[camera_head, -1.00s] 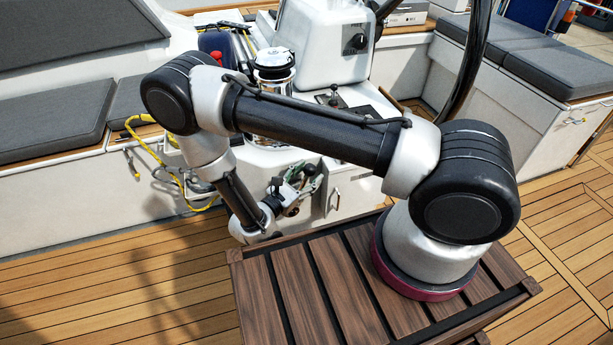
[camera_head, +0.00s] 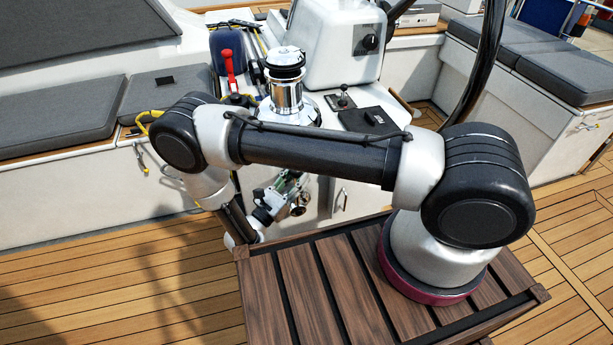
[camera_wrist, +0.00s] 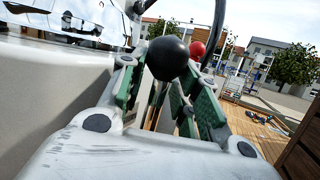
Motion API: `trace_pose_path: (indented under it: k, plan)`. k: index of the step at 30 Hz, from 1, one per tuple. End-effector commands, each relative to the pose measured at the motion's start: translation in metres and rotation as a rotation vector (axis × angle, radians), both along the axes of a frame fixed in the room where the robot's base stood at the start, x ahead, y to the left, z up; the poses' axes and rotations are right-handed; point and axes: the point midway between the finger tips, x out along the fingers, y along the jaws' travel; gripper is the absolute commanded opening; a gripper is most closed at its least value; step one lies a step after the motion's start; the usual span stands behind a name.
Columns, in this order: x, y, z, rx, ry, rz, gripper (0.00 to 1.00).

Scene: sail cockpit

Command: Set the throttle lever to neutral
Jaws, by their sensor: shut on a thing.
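In the wrist view a lever with a black ball knob (camera_wrist: 167,58) stands between the green-padded fingers of my gripper (camera_wrist: 168,80), which is shut on it. A red ball knob (camera_wrist: 197,50) shows just behind the black one, apart from the fingers. In the head view my gripper (camera_head: 286,184) is low against the white side wall of the console, and my arm hides part of that area. The held lever cannot be made out there. The frames do not label which knob is the throttle.
The white console carries a chrome winch (camera_head: 288,85), a small lever on a dark plate (camera_head: 344,92) and a red-handled tool (camera_head: 229,66). Grey cushioned benches (camera_head: 62,122) stand left and right. The teak deck (camera_head: 110,290) is clear in front.

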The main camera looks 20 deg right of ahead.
Motion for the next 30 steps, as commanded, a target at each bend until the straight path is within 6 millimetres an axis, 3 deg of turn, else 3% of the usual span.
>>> trace_pose_path:
  k: [7,8,11,23,30]
  plan:
    - [0.0,0.0,0.0,-0.002,0.001,-0.001,0.0]
    - [0.0,0.0,0.0,-0.002,0.001,-0.001,0.36]
    - [0.0,0.0,0.0,-0.002,0.001,-0.001,0.54]
    - [-0.003,0.004,-0.002,-0.001,-0.001,0.0,0.54]
    - [-0.027,0.041,-0.016,0.0,0.0,0.005,0.54]
